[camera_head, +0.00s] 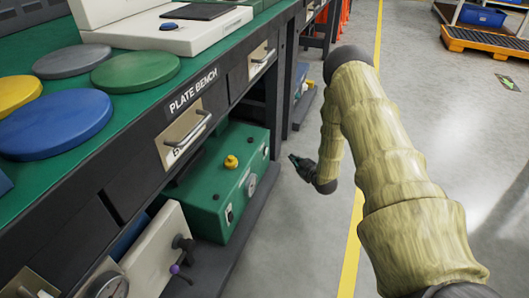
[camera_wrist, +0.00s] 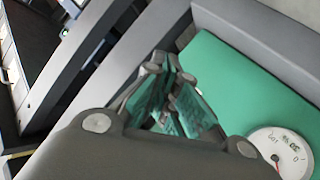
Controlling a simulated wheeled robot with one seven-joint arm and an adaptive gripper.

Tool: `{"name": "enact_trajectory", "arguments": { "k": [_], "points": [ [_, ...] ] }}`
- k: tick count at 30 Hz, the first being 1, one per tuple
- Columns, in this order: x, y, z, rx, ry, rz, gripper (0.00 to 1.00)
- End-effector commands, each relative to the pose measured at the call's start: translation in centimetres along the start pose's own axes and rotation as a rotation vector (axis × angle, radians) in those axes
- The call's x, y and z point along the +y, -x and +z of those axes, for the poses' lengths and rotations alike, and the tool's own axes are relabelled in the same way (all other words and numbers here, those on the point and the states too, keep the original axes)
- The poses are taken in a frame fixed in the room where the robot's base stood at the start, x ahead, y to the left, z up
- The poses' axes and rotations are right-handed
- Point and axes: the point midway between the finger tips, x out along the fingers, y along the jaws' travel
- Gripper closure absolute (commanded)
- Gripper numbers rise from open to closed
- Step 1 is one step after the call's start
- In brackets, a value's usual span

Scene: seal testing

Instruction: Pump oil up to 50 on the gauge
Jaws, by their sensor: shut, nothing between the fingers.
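A green box (camera_head: 215,190) stands on the low shelf under the bench, with a yellow knob (camera_head: 231,162) on top and a round white gauge (camera_head: 252,185) on its front. In the wrist view the gauge (camera_wrist: 279,155) is at the lower right, partly cut off, with a red needle; its reading is too small and tilted to tell. My gripper (camera_head: 296,161) is to the right of the green box, over the floor and apart from it. In the wrist view my gripper (camera_wrist: 178,112) has its green-padded fingers together and empty. The yellow knob is outside the wrist view.
The bench (camera_head: 125,110) with drawers overhangs the shelf. Open floor (camera_head: 310,230) lies right of the shelf.

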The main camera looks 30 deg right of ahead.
Motion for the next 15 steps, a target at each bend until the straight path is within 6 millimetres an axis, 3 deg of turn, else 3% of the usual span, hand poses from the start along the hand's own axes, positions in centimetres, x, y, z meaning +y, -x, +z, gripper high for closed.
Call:
{"name": "enact_trajectory", "arguments": {
  "k": [7, 15],
  "points": [
    [-0.3, -0.5, -0.2, 0.0, -0.001, 0.001, 1.0],
    [-1.9, -2.5, -1.6, 0.001, 0.0, -0.002, 1.0]
  ]
}}
